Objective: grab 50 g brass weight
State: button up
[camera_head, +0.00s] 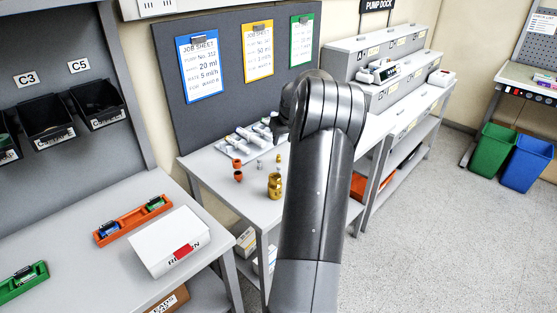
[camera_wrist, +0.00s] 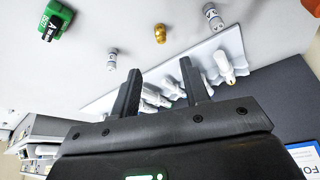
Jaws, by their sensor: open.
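In the head view my arm hides most of the gripper.
Grey cylinders (camera_wrist: 112,59) flank the brass piece. A pale tray (camera_wrist: 232,46) holds white syringe-like items beside the fingers. A green object (camera_wrist: 56,19) is at upper left. In the head view, orange pieces (camera_head: 238,176) stand left of the brass weights, and a board (camera_head: 222,100) rises behind.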

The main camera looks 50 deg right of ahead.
aim_at(279, 156)
jog(key=x, duration=0.4)
jog(key=shift+s+a+x, duration=0.15)
jog(key=shift+x, duration=1.2)
jog(key=shift+s+a+x, duration=0.1)
jog(key=shift+a+x, duration=0.05)
jog(key=shift+x, duration=1.15)
jog(key=shift+f, duration=0.15)
jog(key=shift+c, duration=0.4)
grip_shut()
